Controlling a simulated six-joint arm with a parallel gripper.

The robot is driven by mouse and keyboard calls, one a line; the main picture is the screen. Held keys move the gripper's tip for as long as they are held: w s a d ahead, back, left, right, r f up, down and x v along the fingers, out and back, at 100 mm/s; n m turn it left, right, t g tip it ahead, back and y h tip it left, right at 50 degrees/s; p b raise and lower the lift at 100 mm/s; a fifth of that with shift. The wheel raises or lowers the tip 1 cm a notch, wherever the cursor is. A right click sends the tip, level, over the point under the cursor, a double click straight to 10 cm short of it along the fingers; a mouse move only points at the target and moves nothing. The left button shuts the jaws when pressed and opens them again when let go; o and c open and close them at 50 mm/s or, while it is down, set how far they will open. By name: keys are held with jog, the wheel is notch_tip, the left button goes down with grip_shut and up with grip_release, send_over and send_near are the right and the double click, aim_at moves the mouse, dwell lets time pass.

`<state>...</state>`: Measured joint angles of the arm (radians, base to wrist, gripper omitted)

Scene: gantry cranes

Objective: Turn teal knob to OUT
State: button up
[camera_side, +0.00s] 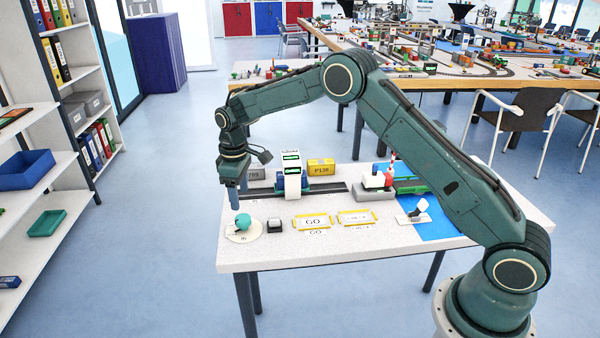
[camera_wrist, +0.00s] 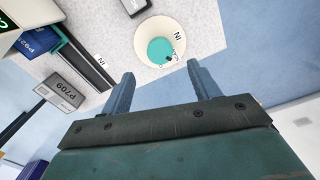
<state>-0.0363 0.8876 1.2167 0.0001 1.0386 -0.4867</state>
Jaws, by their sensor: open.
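The teal knob (camera_side: 243,221) stands on a round cream dial plate (camera_side: 238,236) at the left front of the white table. In the wrist view the knob (camera_wrist: 160,50) shows from above, with an "IN" label on the dial (camera_wrist: 143,36) above it and small unreadable marks by its lower right. My gripper (camera_side: 236,206) points down just above and behind the knob in the side view. In the wrist view my gripper (camera_wrist: 158,78) is open, its two blue-grey fingers apart and empty. The knob lies ahead of the gap between the fingertips.
A black push button (camera_side: 275,226) sits right of the dial, then the yellow-edged GO card (camera_side: 313,221) and another card (camera_side: 357,218). Behind are a grey block (camera_side: 256,173), a white gantry (camera_side: 291,174) and the yellow P136 block (camera_side: 321,167). The table's left edge is close.

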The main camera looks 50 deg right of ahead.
aim_at(242, 217)
notch_tip(242, 217, down, 8)
jog(key=shift+r, duration=0.25)
jog(key=c, duration=1)
jog(key=shift+o, duration=0.2)
jog(key=shift+m, duration=0.4)
jog(key=m, duration=1.1)
jog(key=shift+r, duration=0.1)
